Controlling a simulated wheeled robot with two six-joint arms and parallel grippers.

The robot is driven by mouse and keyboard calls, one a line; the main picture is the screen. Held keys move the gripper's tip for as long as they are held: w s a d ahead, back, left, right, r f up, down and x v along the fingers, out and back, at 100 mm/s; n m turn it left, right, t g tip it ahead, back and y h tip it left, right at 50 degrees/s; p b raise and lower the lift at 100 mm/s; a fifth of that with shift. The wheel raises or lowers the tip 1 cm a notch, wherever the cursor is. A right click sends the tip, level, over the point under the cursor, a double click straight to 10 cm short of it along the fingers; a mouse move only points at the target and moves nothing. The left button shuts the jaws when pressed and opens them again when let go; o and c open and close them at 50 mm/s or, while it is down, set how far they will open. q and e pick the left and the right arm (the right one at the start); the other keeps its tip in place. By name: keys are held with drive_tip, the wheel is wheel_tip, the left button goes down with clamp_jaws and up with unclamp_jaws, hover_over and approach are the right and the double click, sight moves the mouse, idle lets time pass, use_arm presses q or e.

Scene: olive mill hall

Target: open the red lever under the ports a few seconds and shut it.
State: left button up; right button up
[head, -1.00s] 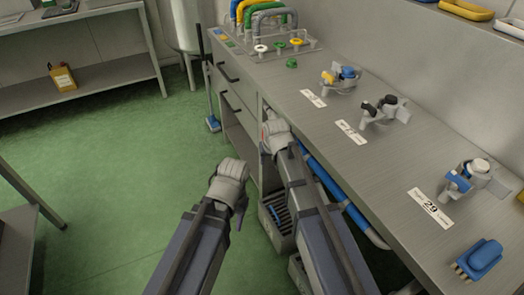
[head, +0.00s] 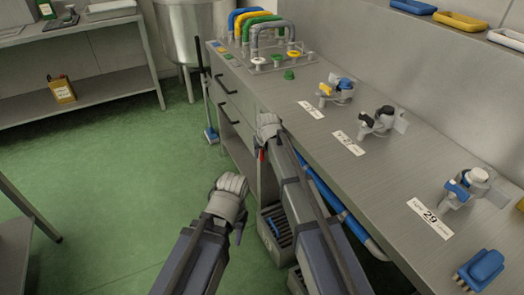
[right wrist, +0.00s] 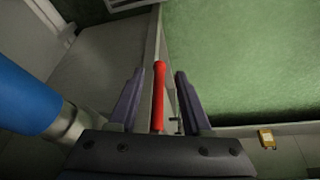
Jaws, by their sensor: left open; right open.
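The red lever (right wrist: 159,95) is a slim red bar in the right wrist view, lying between the two dark fingers of my right gripper (right wrist: 155,100). The fingers are apart with a gap on each side of it. In the head view a small red piece of the lever (head: 262,155) shows just below my right gripper (head: 267,128), at the bench's front edge. The ports (head: 276,62), with white, green and yellow round caps, sit on a plate on the bench top above. My left gripper (head: 229,193) is open and empty over the green floor, left of the bench.
A blue pipe (right wrist: 30,95) runs close to the left of my right gripper, and it also shows under the bench (head: 340,212). Drawers (head: 232,95) stand beyond my right gripper. Valve pieces (head: 382,122) and a blue brush (head: 481,270) lie on the bench.

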sight(262, 156)
drive_tip(key=w, duration=0.1)
drive_tip(key=w+f+b, duration=0.1)
drive_tip(key=w, duration=0.1)
drive_tip(key=shift+a+f, duration=0.1)
drive_tip(key=shift+c, duration=0.2)
clamp_jaws()
idle(1.2)
